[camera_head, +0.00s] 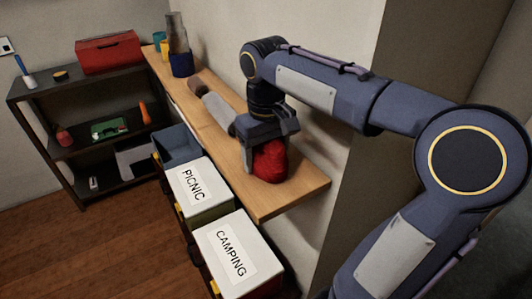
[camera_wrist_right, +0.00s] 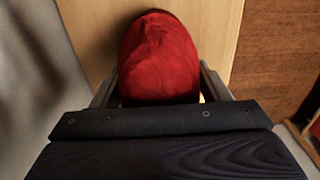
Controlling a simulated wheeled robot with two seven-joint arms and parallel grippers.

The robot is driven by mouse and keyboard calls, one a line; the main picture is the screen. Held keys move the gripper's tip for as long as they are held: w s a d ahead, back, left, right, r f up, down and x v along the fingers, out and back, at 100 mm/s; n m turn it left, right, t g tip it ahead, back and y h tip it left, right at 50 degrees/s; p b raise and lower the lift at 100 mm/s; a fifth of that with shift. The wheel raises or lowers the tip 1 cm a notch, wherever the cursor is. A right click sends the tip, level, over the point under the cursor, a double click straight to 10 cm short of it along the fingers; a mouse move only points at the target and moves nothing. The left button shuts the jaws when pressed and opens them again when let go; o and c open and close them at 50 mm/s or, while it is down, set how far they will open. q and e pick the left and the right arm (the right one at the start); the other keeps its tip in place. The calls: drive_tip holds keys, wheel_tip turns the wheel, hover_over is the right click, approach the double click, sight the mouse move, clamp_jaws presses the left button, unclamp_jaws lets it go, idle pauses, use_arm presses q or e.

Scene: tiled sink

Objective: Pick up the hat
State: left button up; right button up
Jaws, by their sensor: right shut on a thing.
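The red hat (camera_head: 270,162) is at the right end of the wooden wall shelf, under my right gripper (camera_head: 268,140). In the right wrist view the hat (camera_wrist_right: 160,62) is a rounded red shape between the two fingers of the right gripper (camera_wrist_right: 160,92). The right gripper is shut on the hat from above. The hat appears to be at or very near the shelf surface; I cannot tell whether it touches. My left gripper is not in view.
The wooden shelf (camera_head: 288,198) runs along the wall, with a grey rolled item (camera_head: 216,108) and a dark blue container (camera_head: 181,64) farther back. Bins labelled PICNIC (camera_head: 192,184) and CAMPING (camera_head: 230,254) stand below it. A dark rack (camera_head: 60,88) with a red toolbox (camera_head: 108,52) stands left.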

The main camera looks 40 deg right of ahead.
drive_tip(key=shift+c, duration=0.9)
